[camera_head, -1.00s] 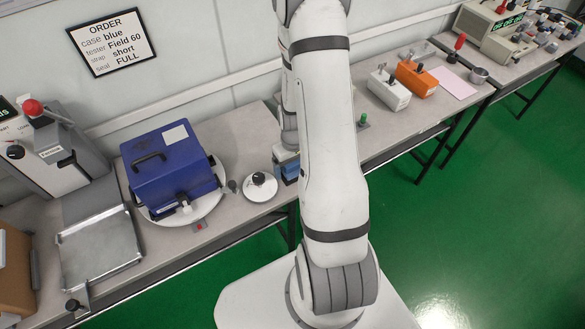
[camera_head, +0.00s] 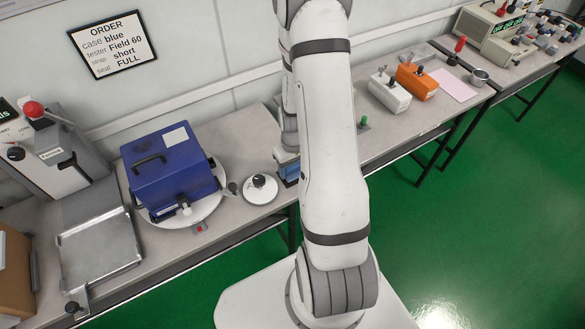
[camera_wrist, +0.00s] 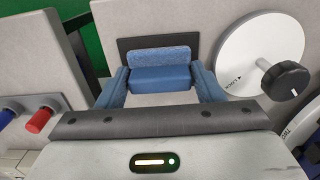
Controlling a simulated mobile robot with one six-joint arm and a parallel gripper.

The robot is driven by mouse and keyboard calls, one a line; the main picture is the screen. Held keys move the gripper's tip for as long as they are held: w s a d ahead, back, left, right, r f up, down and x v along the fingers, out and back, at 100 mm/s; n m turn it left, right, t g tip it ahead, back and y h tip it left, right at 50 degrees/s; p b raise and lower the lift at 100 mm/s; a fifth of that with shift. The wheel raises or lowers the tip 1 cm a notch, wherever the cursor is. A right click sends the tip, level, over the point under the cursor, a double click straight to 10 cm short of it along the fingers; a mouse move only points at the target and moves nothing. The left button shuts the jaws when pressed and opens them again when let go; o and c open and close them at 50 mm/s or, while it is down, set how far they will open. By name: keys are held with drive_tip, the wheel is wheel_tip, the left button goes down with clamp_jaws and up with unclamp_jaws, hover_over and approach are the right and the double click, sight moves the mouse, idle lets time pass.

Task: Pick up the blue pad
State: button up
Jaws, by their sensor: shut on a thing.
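The blue pad (camera_wrist: 160,77) is between the fingers of my gripper (camera_wrist: 160,70) in the wrist view. It has a speckled, lighter blue upper part and a smoother, darker face. My gripper's two blue fingers are shut on it from its left and right sides. A dark rectangular base (camera_wrist: 126,45) shows behind the pad; I cannot tell whether the pad still touches it. In the head view my gripper (camera_head: 288,168) is low over the bench, just right of a white round disc, and my arm partly hides it. The pad cannot be made out clearly there.
The white disc with a black knob (camera_head: 260,188) is close beside my gripper. Left of it, a blue case (camera_head: 165,175) sits on a round white plate, near a metal tray (camera_head: 100,245). White (camera_head: 390,93) and orange (camera_head: 416,79) testers stand to the right.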

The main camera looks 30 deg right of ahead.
wheel_tip(320, 180, up, 10)
drive_tip(key=shift+f+b, duration=0.1)
drive_tip(key=shift+b, duration=0.2)
